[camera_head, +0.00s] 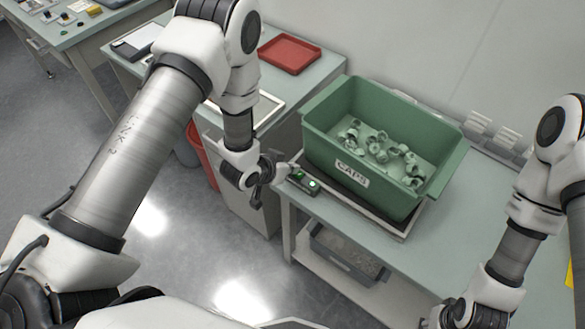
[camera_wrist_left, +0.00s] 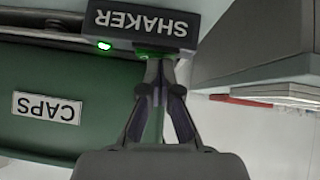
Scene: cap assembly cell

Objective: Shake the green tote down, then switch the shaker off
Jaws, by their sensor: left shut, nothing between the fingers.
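The green tote (camera_head: 318,122), labelled CAPS, stands on the shaker plate (camera_head: 408,224) on the bench, with several pale caps (camera_head: 378,150) loose on its floor. Its label side also shows upside down in the left wrist view (camera_wrist_left: 25,140). The dark SHAKER switch box (camera_head: 303,183) sits at the bench edge, left of the tote. Its lamp (camera_wrist_left: 104,46) glows green. My left gripper (camera_wrist_left: 158,68) is shut and empty, its tips at the box's green button, which they partly hide; contact is unclear. My right gripper (camera_head: 447,318) is low at the right, its fingers indistinct.
A red tray (camera_head: 289,54) lies on the bench behind. A red bin (camera_head: 203,155) stands on the floor behind my left arm. A grey bin (camera_head: 345,257) sits on the shelf under the shaker bench. Bare bench top lies right of the tote.

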